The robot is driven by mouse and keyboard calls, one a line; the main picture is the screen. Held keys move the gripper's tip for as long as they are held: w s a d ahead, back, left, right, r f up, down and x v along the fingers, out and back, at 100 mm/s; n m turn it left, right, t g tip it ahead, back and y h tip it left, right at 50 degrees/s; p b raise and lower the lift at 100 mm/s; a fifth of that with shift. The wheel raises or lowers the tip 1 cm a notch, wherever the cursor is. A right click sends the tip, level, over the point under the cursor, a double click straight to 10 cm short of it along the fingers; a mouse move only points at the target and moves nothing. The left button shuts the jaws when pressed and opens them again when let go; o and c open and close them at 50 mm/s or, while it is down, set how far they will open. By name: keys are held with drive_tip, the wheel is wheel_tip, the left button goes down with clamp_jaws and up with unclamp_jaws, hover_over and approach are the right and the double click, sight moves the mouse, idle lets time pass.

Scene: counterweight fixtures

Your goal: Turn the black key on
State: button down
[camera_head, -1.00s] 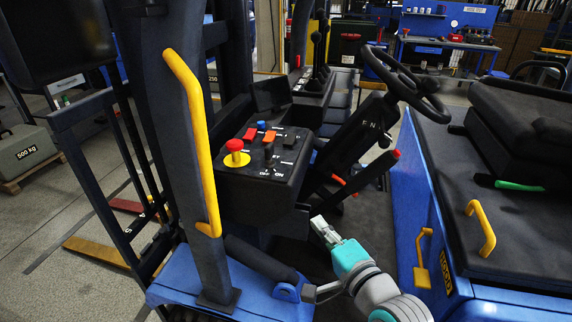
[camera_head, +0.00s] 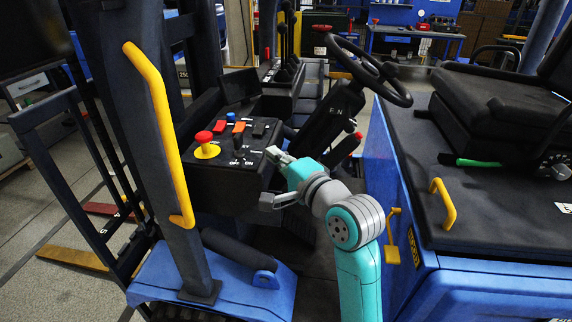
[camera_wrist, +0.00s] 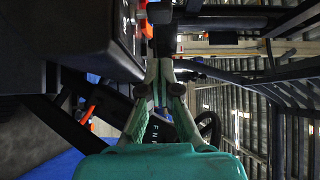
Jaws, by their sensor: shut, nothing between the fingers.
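The black key (camera_head: 238,144) stands upright on the sloped top of the dark control panel (camera_head: 225,165), near ON lettering. My gripper (camera_head: 275,155) is at the panel's right edge, to the right of the key and apart from it. Its fingers are shut and empty. In the wrist view my gripper (camera_wrist: 163,78) points at the space beside the panel (camera_wrist: 70,30), whose lettered face is at upper left. I cannot clearly pick out the key in the wrist view.
A red mushroom button on a yellow base (camera_head: 206,145) is left of the key. Blue, red and orange switches (camera_head: 238,127) are behind it. A steering wheel (camera_head: 365,65) is at upper right. A yellow handrail (camera_head: 160,130) runs on the left post.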

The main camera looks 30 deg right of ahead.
sight(242, 140)
drive_tip(key=w+a, duration=0.1)
drive_tip(key=w, duration=0.2)
drive_tip(key=w+a, duration=0.1)
drive_tip(key=shift+w+a, duration=0.8)
drive_tip(key=shift+a, duration=0.05)
